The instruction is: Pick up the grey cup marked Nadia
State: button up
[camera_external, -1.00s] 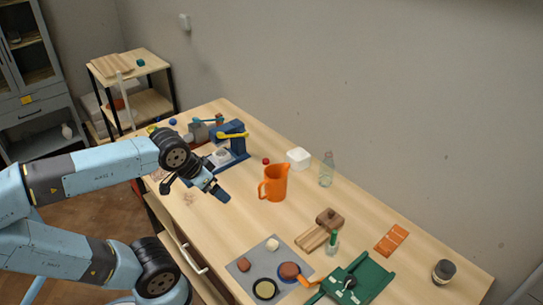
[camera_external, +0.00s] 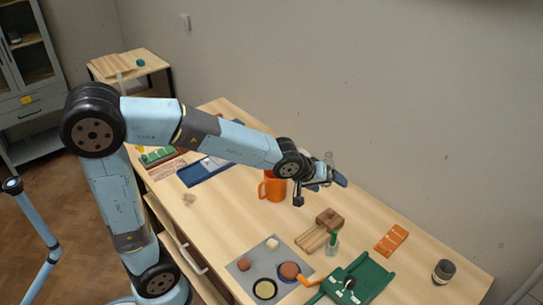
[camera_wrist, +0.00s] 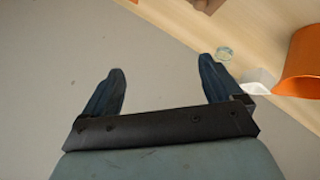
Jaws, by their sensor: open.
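A small dark grey cup (camera_external: 443,272) stands upright at the right end of the table; no name on it is legible, so I cannot tell whether it is marked Nadia. My gripper (camera_external: 338,179) is above the back middle of the table, near the glass bottle and far to the left of that cup. In the wrist view my gripper (camera_wrist: 165,82) has its two fingers wide apart, with only bare grey wall between them. No grey cup shows in the wrist view.
An orange pitcher (camera_external: 273,186) and a clear bottle (camera_external: 329,157) are close to my gripper; a white container (camera_wrist: 257,81) shows in the wrist view.

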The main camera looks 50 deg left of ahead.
jog(key=w+d+f+n+h, duration=0.3)
jog(key=w+d+f, duration=0.3)
jog(key=d, duration=0.4)
jog(key=n+t+h, duration=0.2)
jog(key=n+h, duration=0.6)
jog(key=n, duration=0.6)
send_near(455, 269)
jog(key=x, duration=0.3)
jog(key=shift+w+f, duration=0.3)
jog(key=shift+w, duration=0.15)
jog(key=shift+w+d+f+n+t+h, duration=0.15)
jog(key=shift+d+n+t, duration=0.1)
jog(key=shift+n, duration=0.25)
jog(key=shift+s+d+f+n+t+h, duration=0.15)
jog(key=shift+d+n, duration=0.1)
jog(key=shift+n, duration=0.25)
jog(key=shift+x, duration=2.55)
jog(key=shift+a, duration=0.1)
jog(key=c, duration=1.2)
